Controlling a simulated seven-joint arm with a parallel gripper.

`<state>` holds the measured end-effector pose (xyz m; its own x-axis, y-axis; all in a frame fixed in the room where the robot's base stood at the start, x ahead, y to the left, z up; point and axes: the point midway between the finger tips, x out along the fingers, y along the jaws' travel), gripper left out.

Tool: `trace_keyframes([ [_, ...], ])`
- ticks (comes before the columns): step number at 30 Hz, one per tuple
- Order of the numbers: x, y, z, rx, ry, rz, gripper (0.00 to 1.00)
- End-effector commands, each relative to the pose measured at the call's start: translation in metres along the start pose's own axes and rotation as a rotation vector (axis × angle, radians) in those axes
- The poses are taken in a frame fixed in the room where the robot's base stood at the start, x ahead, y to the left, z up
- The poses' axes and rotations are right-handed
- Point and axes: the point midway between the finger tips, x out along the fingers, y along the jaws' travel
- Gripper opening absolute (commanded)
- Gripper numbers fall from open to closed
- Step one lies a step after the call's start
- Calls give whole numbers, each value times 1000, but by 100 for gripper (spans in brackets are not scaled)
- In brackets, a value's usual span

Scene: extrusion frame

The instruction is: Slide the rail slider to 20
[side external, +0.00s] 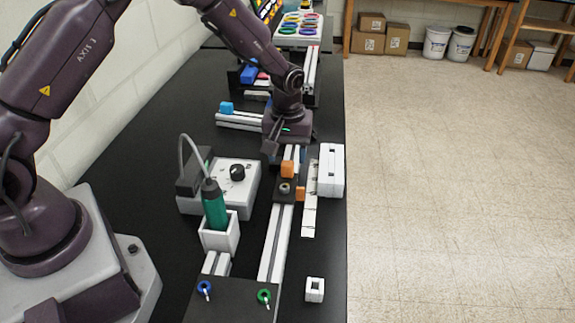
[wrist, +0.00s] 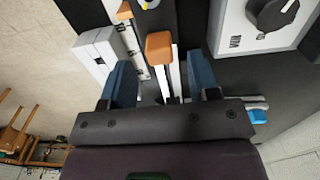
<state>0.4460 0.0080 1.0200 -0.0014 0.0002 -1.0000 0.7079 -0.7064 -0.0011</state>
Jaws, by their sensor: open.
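The rail slider (side external: 285,190) is a dark carriage on a pale rail (side external: 275,245), with an orange block (side external: 287,167) standing up on it. In the wrist view the orange block (wrist: 159,47) appears between the fingers sideways, around or just past their tips. An orange pointer (side external: 300,193) on the carriage's right side reaches toward a white scale strip (side external: 309,215); its numbers are too small to read. My gripper (side external: 284,151) is above the rail on the far side of the block. In the wrist view my gripper (wrist: 162,82) is open, with nothing clamped.
A grey box with a black knob (side external: 237,173) and a green-handled tool (side external: 214,205) in a white holder stand left of the rail. A white block (side external: 331,170) is right of the scale. A small white piece (side external: 315,289) lies near the front. Another rail (side external: 240,120) lies behind.

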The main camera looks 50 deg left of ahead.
Motion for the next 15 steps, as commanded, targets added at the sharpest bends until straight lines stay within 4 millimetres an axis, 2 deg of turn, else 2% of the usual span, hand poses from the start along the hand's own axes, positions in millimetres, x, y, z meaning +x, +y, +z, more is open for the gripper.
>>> trace_keyframes([
  [1,10,0,0,0,-2,-2,55],
  [6,31,0,0,0,0,0,55],
  [15,40,0,0,0,1,2,55],
])
